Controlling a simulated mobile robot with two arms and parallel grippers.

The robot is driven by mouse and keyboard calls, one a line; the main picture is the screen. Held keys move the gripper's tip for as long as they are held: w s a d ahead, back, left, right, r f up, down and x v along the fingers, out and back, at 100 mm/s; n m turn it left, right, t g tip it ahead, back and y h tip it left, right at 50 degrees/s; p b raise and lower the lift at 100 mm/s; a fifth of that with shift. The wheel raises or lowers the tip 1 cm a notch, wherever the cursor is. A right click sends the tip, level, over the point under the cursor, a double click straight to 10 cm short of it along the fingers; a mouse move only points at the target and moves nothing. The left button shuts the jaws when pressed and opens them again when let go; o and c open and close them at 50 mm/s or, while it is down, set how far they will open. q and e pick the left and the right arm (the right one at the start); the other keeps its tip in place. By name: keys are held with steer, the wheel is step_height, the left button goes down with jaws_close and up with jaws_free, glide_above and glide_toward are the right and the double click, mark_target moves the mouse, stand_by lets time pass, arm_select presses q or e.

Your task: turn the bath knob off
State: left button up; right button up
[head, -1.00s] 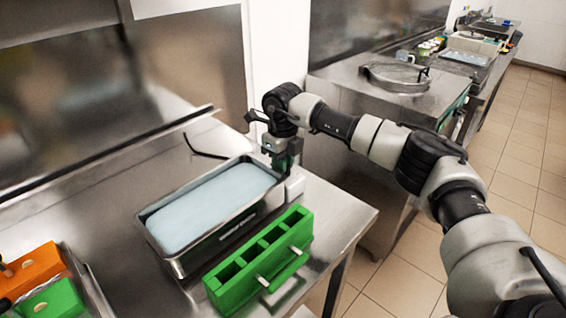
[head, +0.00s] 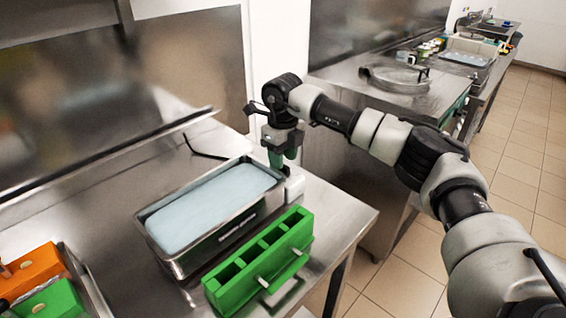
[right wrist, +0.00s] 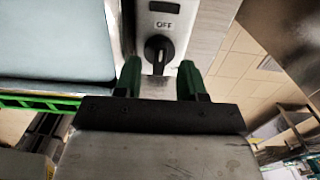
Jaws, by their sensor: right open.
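The bath (head: 158,262) is a steel tank of pale blue liquid on the steel counter. A white control box (head: 295,187) sits at its far right end. In the right wrist view its panel (right wrist: 200,30) carries a black round knob (right wrist: 158,47) below the word OFF. The knob's grip bar lies roughly vertical in the picture. In the head view the right gripper (head: 282,160) points down over the box. My left gripper is not in view.
A green slotted rack (head: 262,262) stands close in front of the bath. An orange block (head: 35,268) and a green block (head: 50,300) lie in a tray at the lower left. Another steel counter (head: 350,75) with a round lid (head: 395,76) stands behind my right arm.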

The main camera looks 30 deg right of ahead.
step_height(320, 180, up, 9)
steer(key=shift+b, duration=0.45)
steer(key=shift+f, duration=0.15)
